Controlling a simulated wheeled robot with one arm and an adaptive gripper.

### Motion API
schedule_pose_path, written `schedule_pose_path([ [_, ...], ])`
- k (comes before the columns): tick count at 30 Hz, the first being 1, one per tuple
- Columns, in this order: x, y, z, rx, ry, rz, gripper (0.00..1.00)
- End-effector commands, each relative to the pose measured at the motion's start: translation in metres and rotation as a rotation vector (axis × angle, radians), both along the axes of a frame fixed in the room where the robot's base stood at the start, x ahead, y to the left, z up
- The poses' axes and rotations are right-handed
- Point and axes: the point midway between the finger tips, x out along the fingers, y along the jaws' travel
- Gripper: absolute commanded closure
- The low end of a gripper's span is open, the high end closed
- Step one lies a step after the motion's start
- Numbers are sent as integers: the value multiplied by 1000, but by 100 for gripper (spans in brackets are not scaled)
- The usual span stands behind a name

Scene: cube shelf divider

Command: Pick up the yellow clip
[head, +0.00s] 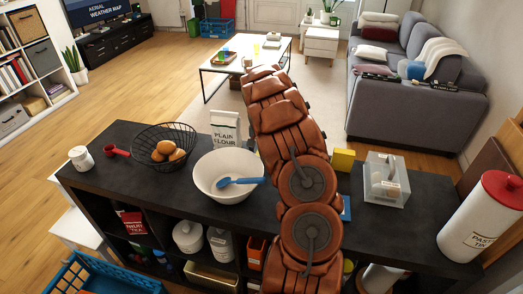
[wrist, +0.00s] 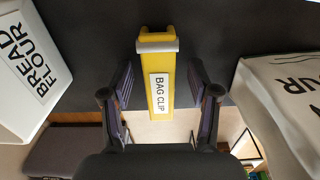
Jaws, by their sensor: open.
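The yellow clip (wrist: 160,72), labelled BAG CLIP and grey at one end, shows in the wrist view against the dark top. Part of it is seen over the floor past the edge. My gripper (wrist: 160,84) is open, one finger on each side of the clip, with a visible gap on both sides. Whether the fingers are level with it in depth I cannot tell. In the head view my arm hides the gripper. A yellow block-like thing (head: 343,160) shows just right of my arm there; I cannot tell whether it is the clip.
A bread flour container (wrist: 30,70) stands left of the gripper in the wrist view, a flour bag (wrist: 285,100) right. On the dark shelf top (head: 130,178) are a wire basket (head: 164,145), a white bowl (head: 228,175) with a blue spoon and a pasta jar (head: 480,220).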

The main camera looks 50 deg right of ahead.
Motion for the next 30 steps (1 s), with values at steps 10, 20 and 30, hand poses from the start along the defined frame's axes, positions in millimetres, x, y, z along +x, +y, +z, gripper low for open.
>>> schedule_pose_path([
  [10, 0, 0, 0, 0, 0, 1, 61],
  [20, 0, 0, 0, 0, 0, 1, 91],
  [30, 1, 1, 14, -3, -1, 3, 91],
])
